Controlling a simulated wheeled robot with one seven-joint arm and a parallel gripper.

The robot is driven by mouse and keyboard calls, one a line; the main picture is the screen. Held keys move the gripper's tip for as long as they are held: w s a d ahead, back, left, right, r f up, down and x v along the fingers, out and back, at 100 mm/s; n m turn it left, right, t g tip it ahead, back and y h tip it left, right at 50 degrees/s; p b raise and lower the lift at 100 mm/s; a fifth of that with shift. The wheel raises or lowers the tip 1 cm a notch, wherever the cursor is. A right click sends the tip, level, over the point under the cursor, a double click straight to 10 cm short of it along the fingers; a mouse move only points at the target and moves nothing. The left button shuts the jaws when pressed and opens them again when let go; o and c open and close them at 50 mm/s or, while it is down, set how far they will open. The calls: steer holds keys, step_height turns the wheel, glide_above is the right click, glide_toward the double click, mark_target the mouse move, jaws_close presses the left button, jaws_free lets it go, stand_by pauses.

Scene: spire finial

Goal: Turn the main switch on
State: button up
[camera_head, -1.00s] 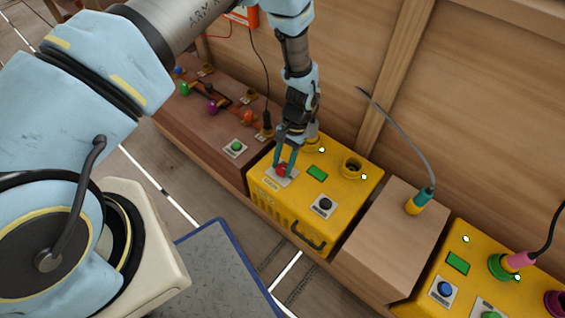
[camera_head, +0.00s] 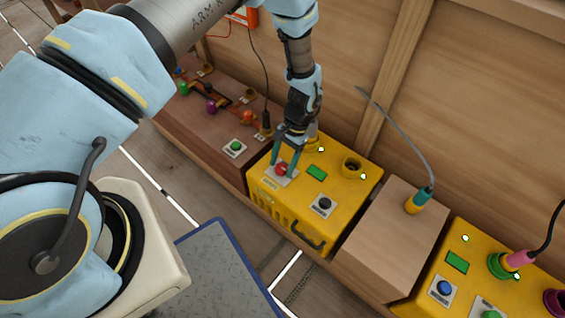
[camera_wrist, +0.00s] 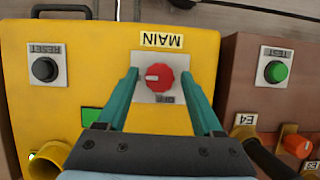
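The main switch (camera_wrist: 159,77) is a red round knob with a white mark, on a white plate beside the label "MAIN" (camera_wrist: 161,40) on a yellow box. In the head view the red knob (camera_head: 281,168) is on the near left of the yellow box (camera_head: 336,222). My gripper (camera_wrist: 165,82) is open in the wrist view, its two teal fingers on either side of the knob with gaps showing. In the head view my gripper (camera_head: 285,165) points down over the knob. I cannot tell whether the fingertips touch the plate.
A black "RESET" button (camera_wrist: 46,69) and a green screen (camera_head: 317,173) share the yellow box. A brown panel with a green "TEST" button (camera_wrist: 276,72) stands beside it. A wooden block (camera_head: 390,235) and another yellow box (camera_head: 430,283) stand to the right in the head view.

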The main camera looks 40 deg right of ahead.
steer(key=shift+o, duration=0.3)
steer(key=v, duration=1)
steer(key=shift+d+r+p, duration=0.2)
steer(key=shift+r+p, duration=0.15)
steer(key=shift+p, duration=0.1)
steer(key=shift+w, duration=0.1)
steer(key=w+a+r+n+h, duration=0.3)
steer(key=w+a+r+n, duration=0.3)
steer(key=w+a+r, duration=0.9)
steer(key=s+a+r+n+t, duration=0.1)
steer(key=a+r+n, duration=0.25)
steer(key=a, duration=0.45)
steer(key=s+a+r+n+t+h, duration=0.1)
steer(key=a+r+n, duration=0.1)
steer(key=a+r, duration=0.45)
steer(key=s+a+r+n+t, duration=0.1)
steer(key=a+r+n, duration=0.2)
steer(key=a, duration=0.7)
step_height(320, 180, up, 21)
steer(key=p, duration=2.1)
steer(key=shift+r+p, duration=0.2)
steer(key=shift+p, duration=0.2)
